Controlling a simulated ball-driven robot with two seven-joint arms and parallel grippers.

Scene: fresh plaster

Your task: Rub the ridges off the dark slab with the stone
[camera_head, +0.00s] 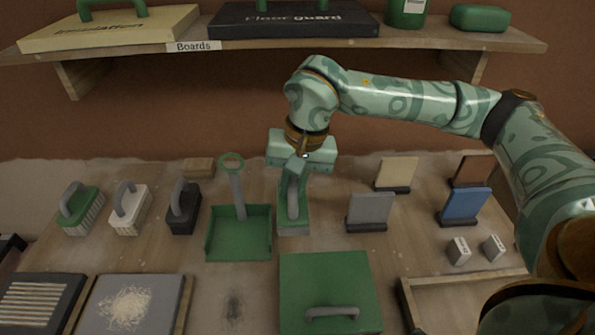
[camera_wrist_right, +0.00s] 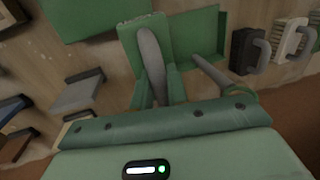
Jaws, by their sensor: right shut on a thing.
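The dark slab (camera_head: 72,300) lies at the lower left of the bench in the head view, with several pale parallel ridges (camera_head: 35,300) across it. My right gripper (camera_head: 292,187) is at mid-bench, pointing down and shut on the grey handle of a green block (camera_head: 293,229). In the right wrist view the handle (camera_wrist_right: 150,58) sits between the fingers (camera_wrist_right: 156,80). The green block seems to rest on the bench, right of the green dustpan. A dark block with a grey handle (camera_head: 183,212) stands left of the dustpan. I cannot tell which block is the stone. My left gripper is out of view.
The green dustpan (camera_head: 238,252) with its upright handle is close beside the held block. A green lidded box (camera_head: 330,275) is in front. A slab with a rough white patch (camera_head: 172,310) adjoins the dark slab. Brushes (camera_head: 80,212) stand left; upright boards (camera_head: 370,212) stand right.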

